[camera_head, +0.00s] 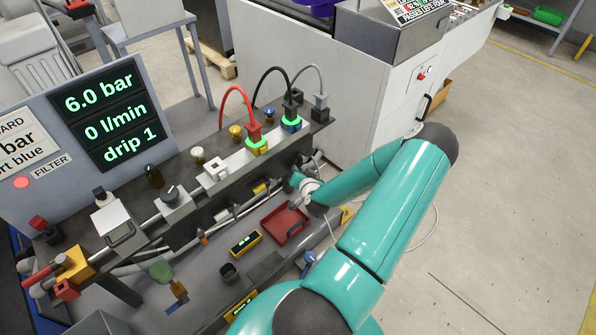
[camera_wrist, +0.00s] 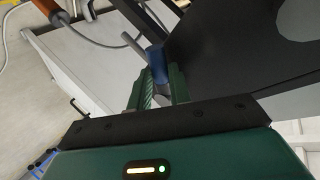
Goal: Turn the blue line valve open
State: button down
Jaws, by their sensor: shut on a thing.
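In the wrist view my gripper (camera_wrist: 160,82) has its green fingers closed around a blue part (camera_wrist: 155,58), with a grey rod (camera_wrist: 132,44) beside it. The blue part looks like a valve handle, but its base is hidden. In the head view my gripper (camera_head: 301,184) is low at the front right of the fixture bench, its fingertips too small to make out. The display (camera_head: 110,120) reads 6.0 bar, 0 l/min, drip 1.
A red tray (camera_head: 285,224) lies just below my gripper, with a yellow meter (camera_head: 245,243) to its left. Hoses (camera_head: 238,92) arch over the rail. A white cabinet (camera_head: 345,110) stands behind. The floor at right is mostly clear.

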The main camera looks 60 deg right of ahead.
jog(key=shift+s+d+f+n+t+h, duration=0.1)
jog(key=shift+d+f+n+t+h, duration=0.25)
jog(key=shift+n+h, duration=0.55)
jog(key=shift+s+d+f+n+t+h, duration=0.1)
jog(key=shift+d+f+n+t+h, duration=0.2)
jog(key=shift+d+n+h, duration=0.55)
jog(key=shift+d+f+n+t+h, duration=0.15)
jog(key=shift+f+n+h, duration=0.4)
jog(key=shift+n, duration=0.6)
jog(key=shift+r, duration=0.2)
jog(key=c, duration=1.6)
grip_release()
jog(key=shift+o, duration=0.2)
jog(key=shift+f, duration=0.1)
jog(key=v, duration=1.4)
